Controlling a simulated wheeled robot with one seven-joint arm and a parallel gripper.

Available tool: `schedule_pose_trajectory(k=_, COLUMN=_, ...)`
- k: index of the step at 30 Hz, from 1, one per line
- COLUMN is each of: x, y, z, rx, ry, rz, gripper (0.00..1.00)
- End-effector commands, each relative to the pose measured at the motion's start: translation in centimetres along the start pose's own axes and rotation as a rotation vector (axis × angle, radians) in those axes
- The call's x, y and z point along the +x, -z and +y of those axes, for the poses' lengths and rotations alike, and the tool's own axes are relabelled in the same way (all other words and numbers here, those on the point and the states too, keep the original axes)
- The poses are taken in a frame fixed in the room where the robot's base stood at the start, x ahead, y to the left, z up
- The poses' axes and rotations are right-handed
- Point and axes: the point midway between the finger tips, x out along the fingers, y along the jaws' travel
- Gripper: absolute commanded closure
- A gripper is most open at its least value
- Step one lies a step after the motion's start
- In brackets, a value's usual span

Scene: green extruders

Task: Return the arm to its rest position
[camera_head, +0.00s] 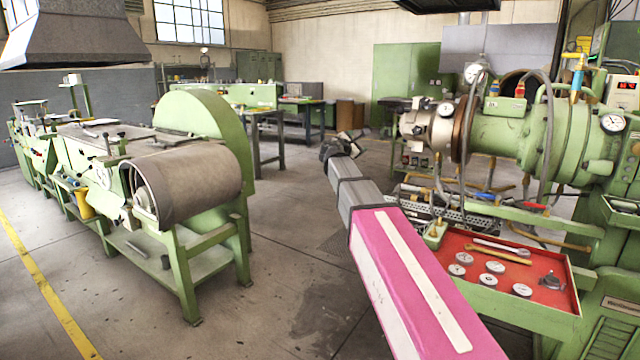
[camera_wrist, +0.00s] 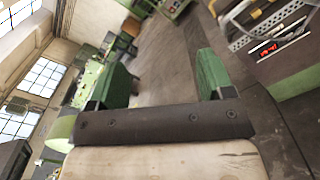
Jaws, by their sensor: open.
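My arm reaches forward from the lower right of the head view, with a pink link and a grey section beyond it. My gripper (camera_head: 342,146) is at its far end, small and dark, over the open aisle between the two green machines. In the wrist view, my gripper (camera_wrist: 161,62) shows two green fingers spread wide apart on a dark bar. Nothing is between the fingers; only floor and distant machines show beyond them.
A green extruder (camera_head: 560,130) stands close on the right, with a red tray (camera_head: 478,279) of gauges before it. A green machine with a roller (camera_head: 190,183) stands at left. Workbenches (camera_head: 300,103) and a green cabinet (camera_head: 405,70) are behind. The middle floor (camera_head: 275,260) is clear.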

Motion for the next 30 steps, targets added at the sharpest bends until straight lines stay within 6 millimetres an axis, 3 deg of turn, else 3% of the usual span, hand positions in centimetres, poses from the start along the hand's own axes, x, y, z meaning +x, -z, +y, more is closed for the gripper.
schedule_pose_trajectory(k=11, x=-0.2, y=2.6, z=-6.1, rx=0.153, ry=0.121, rz=0.066, gripper=0.26)
schedule_pose_trajectory(k=17, x=-0.9, y=5.0, z=-11.3, rx=0.288, ry=0.237, rz=0.115, gripper=0.26)
schedule_pose_trajectory(k=20, x=-1.6, y=6.4, z=-14.8, rx=0.378, ry=0.319, rz=0.141, gripper=0.26)
schedule_pose_trajectory(k=23, x=-2.8, y=8.3, z=-19.6, rx=0.498, ry=0.438, rz=0.167, gripper=0.26)
schedule_pose_trajectory(k=30, x=-8.8, y=13.6, z=-33.1, rx=0.861, ry=0.855, rz=0.181, gripper=0.26)
